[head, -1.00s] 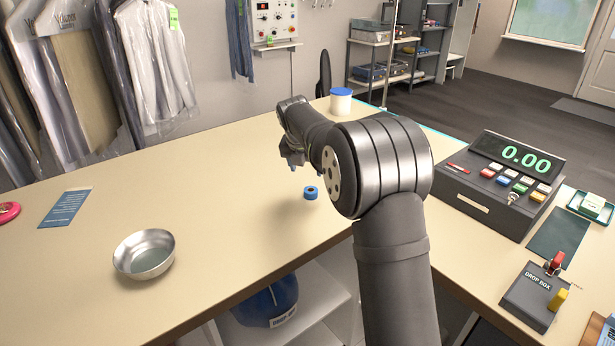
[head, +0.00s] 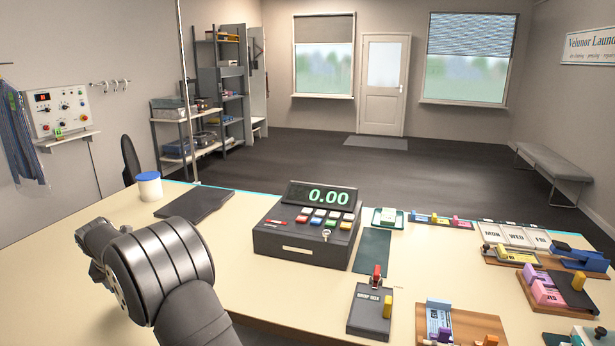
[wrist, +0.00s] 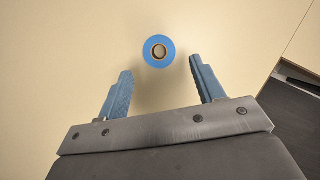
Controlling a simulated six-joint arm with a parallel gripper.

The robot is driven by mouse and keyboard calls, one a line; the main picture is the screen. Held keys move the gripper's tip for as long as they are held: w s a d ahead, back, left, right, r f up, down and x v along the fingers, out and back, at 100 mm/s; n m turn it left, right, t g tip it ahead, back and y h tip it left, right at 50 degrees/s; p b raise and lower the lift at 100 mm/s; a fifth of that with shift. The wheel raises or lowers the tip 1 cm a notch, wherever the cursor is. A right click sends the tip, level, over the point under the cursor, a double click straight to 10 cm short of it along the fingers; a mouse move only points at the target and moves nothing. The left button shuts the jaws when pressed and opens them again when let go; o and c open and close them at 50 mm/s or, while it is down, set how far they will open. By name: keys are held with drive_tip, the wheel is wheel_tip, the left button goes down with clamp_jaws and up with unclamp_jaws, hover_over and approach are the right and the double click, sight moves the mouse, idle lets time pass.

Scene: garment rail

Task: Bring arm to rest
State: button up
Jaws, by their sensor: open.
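My gripper (wrist: 160,90) is open, its two blue fingers wide apart in the wrist view. Nothing is between the fingers. A small blue ring-shaped roll (wrist: 147,60) lies on the cream counter just beyond the fingertips, apart from them. In the head view my arm reaches in from the bottom left over the counter (head: 50,275). The gripper's fingers are hidden there behind the arm, and the roll does not show.
A cash register (head: 308,240) stands mid-counter, with a dark flat pad (head: 195,206) and a white tub with a blue lid (head: 149,187) to its left. A drop box (head: 368,312) is in front. Tagged blocks and boards crowd the right. The floor behind is open.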

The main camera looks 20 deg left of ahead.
drive_tip(key=x, duration=0.5)
drive_tip(key=shift+f, duration=0.15)
wheel_tip(320, 180, up, 3)
drive_tip(key=shift+f, duration=0.1)
drive_tip(key=shift+r, duration=0.6)
drive_tip(key=shift+f, duration=0.1)
